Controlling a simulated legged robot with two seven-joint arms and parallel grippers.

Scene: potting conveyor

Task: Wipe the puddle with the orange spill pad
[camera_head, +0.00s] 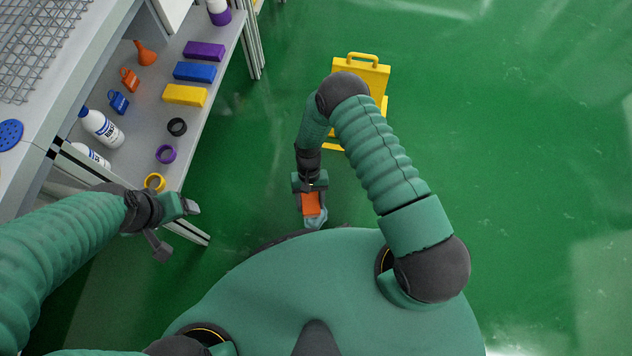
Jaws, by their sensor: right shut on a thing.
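The orange spill pad (311,205) is held low over the green floor, just in front of my base. My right gripper (311,192) is shut on it, reaching down from above. A small pale blue patch (316,221) shows at the pad's near edge and may be part of the puddle; the pad and my body hide the rest. I cannot tell whether the pad touches the floor. My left gripper (177,229) is open and empty, its fingers spread beside the shelf's near corner.
A yellow floor sign (361,71) stands ahead, partly behind my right arm. The green floor to the right is clear.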

